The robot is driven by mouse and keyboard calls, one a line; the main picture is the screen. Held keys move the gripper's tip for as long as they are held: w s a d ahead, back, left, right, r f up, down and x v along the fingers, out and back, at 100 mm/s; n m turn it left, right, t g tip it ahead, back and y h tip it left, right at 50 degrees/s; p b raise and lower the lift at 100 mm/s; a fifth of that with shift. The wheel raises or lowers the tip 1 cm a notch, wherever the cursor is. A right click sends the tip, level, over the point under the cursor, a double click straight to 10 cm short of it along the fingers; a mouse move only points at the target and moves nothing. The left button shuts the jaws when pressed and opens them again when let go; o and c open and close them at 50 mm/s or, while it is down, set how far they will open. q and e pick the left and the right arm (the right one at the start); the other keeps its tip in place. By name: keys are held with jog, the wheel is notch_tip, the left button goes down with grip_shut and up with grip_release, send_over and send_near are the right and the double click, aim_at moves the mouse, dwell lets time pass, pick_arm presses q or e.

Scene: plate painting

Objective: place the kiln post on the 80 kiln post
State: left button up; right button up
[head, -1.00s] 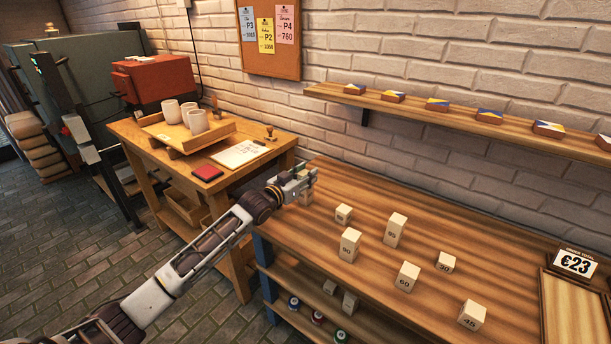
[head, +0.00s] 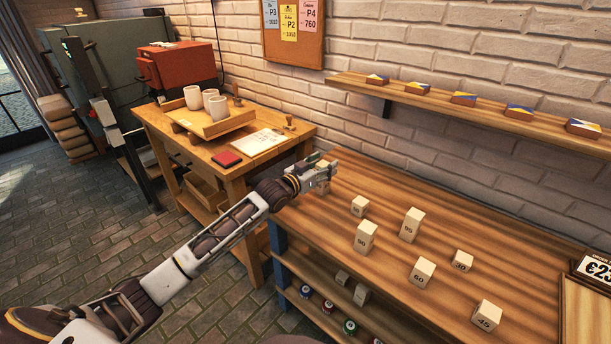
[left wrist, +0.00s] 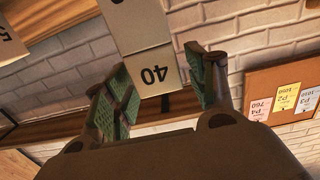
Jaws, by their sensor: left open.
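My left gripper (head: 325,172) is at the far left end of the wooden table, around a pale post that it partly covers. In the left wrist view, which is turned over, the open left gripper (left wrist: 160,84) has one green-padded finger on each side of the post marked 40 (left wrist: 155,72). A gap shows on its right; on the left I cannot tell touching from apart. The 40 post's lower end meets another pale post (left wrist: 138,25), stacked in line beneath it. Only a "0" of that post's number shows. My right gripper is not in view.
Several posts stand on the table (head: 390,295), including 90 (head: 365,237), 60 (head: 422,272), 30 (head: 461,261) and 45 (head: 486,316). A wall shelf (head: 430,100) with painted tiles runs behind. A side bench with a tray of cups (head: 208,124) stands left.

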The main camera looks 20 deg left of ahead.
pick_arm(q)
jog(key=shift+s+a, duration=0.2)
jog(key=shift+s, duration=0.3)
jog(key=p+v, duration=0.1)
jog(key=v, duration=0.9)
jog(key=shift+s, duration=0.25)
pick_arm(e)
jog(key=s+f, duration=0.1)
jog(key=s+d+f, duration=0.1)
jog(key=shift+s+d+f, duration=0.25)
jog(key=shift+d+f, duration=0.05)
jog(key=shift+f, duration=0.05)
pick_arm(q)
jog(key=shift+a, duration=0.1)
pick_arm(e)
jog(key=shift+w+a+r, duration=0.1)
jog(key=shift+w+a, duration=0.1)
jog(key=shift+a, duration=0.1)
